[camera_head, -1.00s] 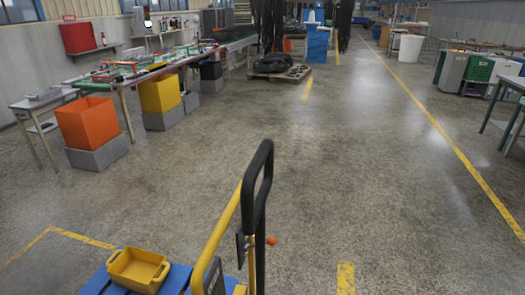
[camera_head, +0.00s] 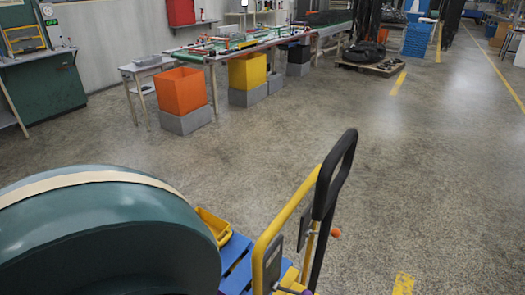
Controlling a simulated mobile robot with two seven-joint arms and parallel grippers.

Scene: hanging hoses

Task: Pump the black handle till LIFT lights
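The black handle (camera_head: 335,175) is an upright loop, tilted a little to the right, beside a yellow frame (camera_head: 283,225) at the lower middle. A small orange knob (camera_head: 336,232) sits to the right of its shaft. A grey plate hangs on the yellow frame. No LIFT lamp can be made out. Neither gripper is in view, so I cannot see either one's distance from the handle. The lower part of the handle's shaft runs to the bottom edge of the view.
A blue slatted platform (camera_head: 236,262) with a partly hidden yellow bin (camera_head: 214,226) is left of the frame. A large dark green rounded shape covers the lower left; I cannot tell if it is mine. A long table and orange bin (camera_head: 181,91) stand beyond. The floor at right is clear.

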